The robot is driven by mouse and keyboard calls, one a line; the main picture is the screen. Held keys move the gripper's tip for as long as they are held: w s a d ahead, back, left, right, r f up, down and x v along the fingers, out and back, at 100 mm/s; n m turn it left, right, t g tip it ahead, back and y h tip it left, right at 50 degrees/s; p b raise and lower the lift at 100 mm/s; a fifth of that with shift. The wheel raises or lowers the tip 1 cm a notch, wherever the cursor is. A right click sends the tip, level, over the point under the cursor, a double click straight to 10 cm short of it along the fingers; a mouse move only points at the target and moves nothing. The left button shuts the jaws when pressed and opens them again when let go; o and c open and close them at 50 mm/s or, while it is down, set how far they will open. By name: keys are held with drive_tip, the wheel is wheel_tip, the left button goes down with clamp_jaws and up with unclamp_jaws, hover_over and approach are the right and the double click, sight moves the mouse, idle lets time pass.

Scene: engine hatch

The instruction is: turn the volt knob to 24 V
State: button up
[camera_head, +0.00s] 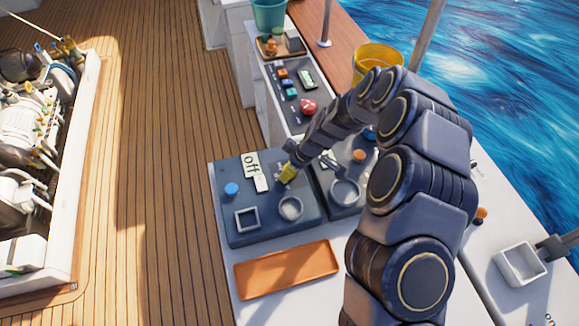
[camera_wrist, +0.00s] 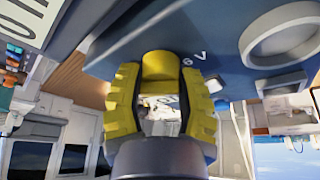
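My gripper (camera_wrist: 160,82) has ribbed yellow fingers and points down at a blue-grey panel (camera_head: 230,228) in the head view. In the wrist view a yellow knob (camera_wrist: 160,68) sits between the fingertips, and both fingers appear to press against its sides. A "6 V" mark (camera_wrist: 194,58) shows on the panel just right of the knob. In the head view the gripper (camera_head: 288,174) hides the knob, and its pointer and the other volt marks cannot be read.
The panel also bears a blue button (camera_head: 232,189), an "off" label (camera_head: 251,166), a square frame (camera_head: 247,219) and a round ring (camera_head: 291,208). An orange tray (camera_head: 287,269) lies in front. A second panel (camera_head: 345,190) stands close on the right.

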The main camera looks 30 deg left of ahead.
drive_tip(key=shift+m, duration=0.3)
drive_tip(key=m+t, duration=0.1)
drive_tip(key=m, duration=0.1)
drive_tip(key=m+t, duration=0.1)
drive_tip(key=m, duration=0.2)
drive_tip(key=shift+h, duration=0.3)
drive_tip(key=m+t, duration=0.1)
drive_tip(key=m, duration=0.1)
drive_tip(key=m+h, duration=0.1)
drive_tip(key=m, duration=0.2)
drive_tip(key=shift+m+t, duration=0.3)
drive_tip(key=shift+t, duration=0.1)
drive_tip(key=m+h, duration=0.1)
drive_tip(key=m, duration=0.2)
drive_tip(key=m+h, duration=0.1)
drive_tip(key=m, duration=0.2)
drive_tip(key=shift+d+t+h, duration=0.1)
drive_tip(key=shift+t+h, duration=0.2)
drive_tip(key=shift+t, duration=0.1)
drive_tip(key=m+h, duration=0.1)
drive_tip(key=m, duration=0.2)
drive_tip(key=shift+m, duration=0.3)
drive_tip(key=shift+m+g+h, duration=0.3)
drive_tip(key=shift+m+h, duration=0.2)
drive_tip(key=shift+m, duration=0.7)
